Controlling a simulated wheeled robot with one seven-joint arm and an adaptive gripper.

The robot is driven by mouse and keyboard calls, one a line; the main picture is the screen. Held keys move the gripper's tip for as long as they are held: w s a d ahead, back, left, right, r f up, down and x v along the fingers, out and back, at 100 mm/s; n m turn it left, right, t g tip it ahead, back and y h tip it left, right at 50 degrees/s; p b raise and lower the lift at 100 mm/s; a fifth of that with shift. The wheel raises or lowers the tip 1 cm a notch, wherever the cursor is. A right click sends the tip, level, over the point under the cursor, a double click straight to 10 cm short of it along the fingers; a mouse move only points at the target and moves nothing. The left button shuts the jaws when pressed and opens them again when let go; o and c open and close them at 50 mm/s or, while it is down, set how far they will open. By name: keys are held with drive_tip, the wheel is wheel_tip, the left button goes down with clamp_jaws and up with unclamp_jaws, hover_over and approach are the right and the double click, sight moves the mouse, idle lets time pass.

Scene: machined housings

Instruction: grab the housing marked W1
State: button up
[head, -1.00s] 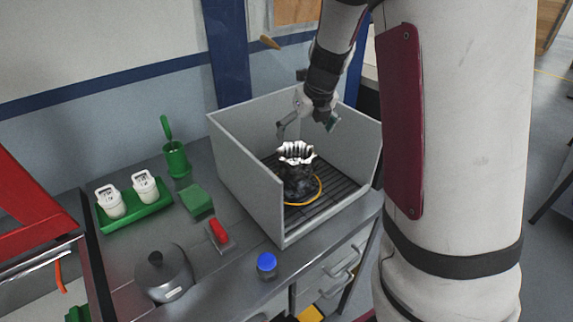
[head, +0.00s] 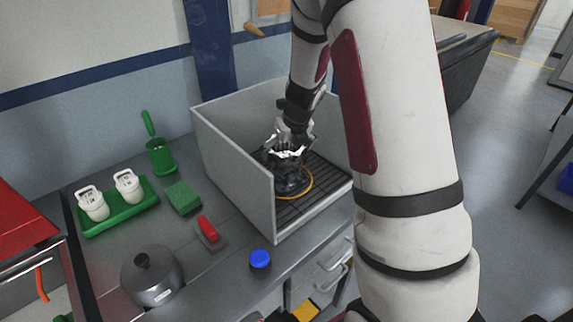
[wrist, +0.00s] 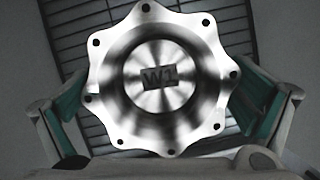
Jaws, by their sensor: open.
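The housing marked W1 (wrist: 160,48) is a shiny metal part with a scalloped flange and bolt holes, and its W1 label faces the wrist camera. In the head view the housing (head: 287,153) sits on top of a dark stand with a yellow ring (head: 308,187) inside the grey open-fronted box (head: 232,165). My gripper (head: 291,132) is right above it, pointing down. In the wrist view my open gripper (wrist: 160,118) has one green-padded finger on each side of the flange. I cannot tell whether the fingers touch it.
The box walls rise around the dark slatted floor (head: 322,178).

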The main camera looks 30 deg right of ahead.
drive_tip(key=shift+f, duration=0.1)
drive_tip(key=c, duration=1.4)
drive_tip(key=shift+c, duration=0.9)
drive_tip(key=shift+w, duration=0.1)
